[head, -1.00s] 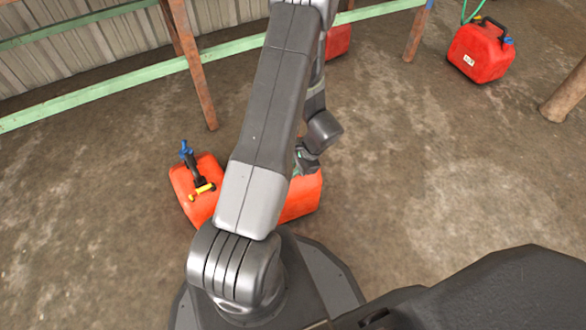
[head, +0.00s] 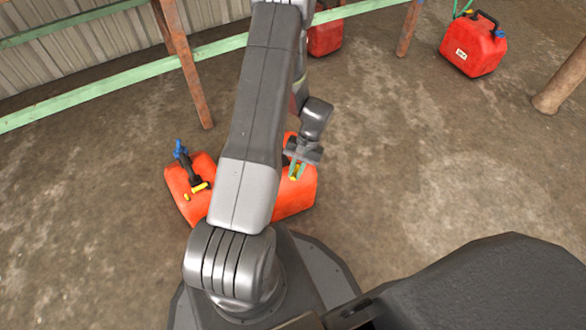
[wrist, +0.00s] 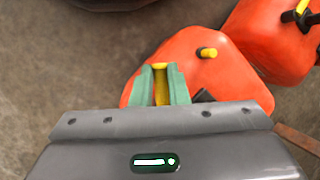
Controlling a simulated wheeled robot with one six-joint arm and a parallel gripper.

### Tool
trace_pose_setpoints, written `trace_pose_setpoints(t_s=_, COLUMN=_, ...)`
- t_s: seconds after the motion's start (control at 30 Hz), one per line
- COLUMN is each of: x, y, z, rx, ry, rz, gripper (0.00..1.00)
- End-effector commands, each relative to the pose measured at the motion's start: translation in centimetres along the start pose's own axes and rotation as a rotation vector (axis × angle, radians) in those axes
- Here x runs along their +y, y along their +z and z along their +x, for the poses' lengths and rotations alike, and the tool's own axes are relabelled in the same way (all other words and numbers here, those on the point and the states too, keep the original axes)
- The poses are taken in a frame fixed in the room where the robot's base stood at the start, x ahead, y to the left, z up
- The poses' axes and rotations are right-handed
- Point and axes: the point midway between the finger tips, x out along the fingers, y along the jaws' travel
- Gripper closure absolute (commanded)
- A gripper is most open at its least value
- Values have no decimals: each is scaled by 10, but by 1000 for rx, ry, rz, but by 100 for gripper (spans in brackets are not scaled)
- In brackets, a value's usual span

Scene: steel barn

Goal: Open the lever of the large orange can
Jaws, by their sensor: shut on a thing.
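An orange can (head: 300,198) stands partly behind my arm, and my gripper (head: 296,170) is over its top. The gripper's green fingers are shut on a yellow lever. In the wrist view, the yellow lever (wrist: 161,88) sits between the fingertips (wrist: 161,82), above the orange can (wrist: 190,72). A yellow stub (wrist: 207,53) stands apart on the same can. A second orange can (head: 180,190) with a black spout, blue tip and yellow part stands to the left. My arm hides the space between them, and I cannot tell which can is larger.
A green rail (head: 120,82) runs along the wall. The concrete floor right of my gripper is clear.

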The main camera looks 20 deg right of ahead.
Motion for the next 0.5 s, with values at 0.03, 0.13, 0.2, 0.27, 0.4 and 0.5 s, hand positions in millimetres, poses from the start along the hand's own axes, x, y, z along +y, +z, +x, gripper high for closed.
trace_pose_setpoints(t_s=0.03, x=1, y=0, z=-1, rx=-9, ry=18, rz=-44, gripper=100)
trace_pose_setpoints(t_s=0.13, x=4, y=-1, z=-2, rx=-27, ry=54, rz=-129, gripper=100)
trace_pose_setpoints(t_s=0.2, x=6, y=-2, z=-3, rx=-40, ry=78, rz=-189, gripper=100)
trace_pose_setpoints(t_s=0.27, x=8, y=-2, z=-3, rx=-51, ry=100, rz=-240, gripper=100)
trace_pose_setpoints(t_s=0.4, x=12, y=-4, z=-5, rx=-76, ry=147, rz=-355, gripper=100)
trace_pose_setpoints(t_s=0.5, x=15, y=-5, z=-6, rx=-92, ry=179, rz=-431, gripper=100)
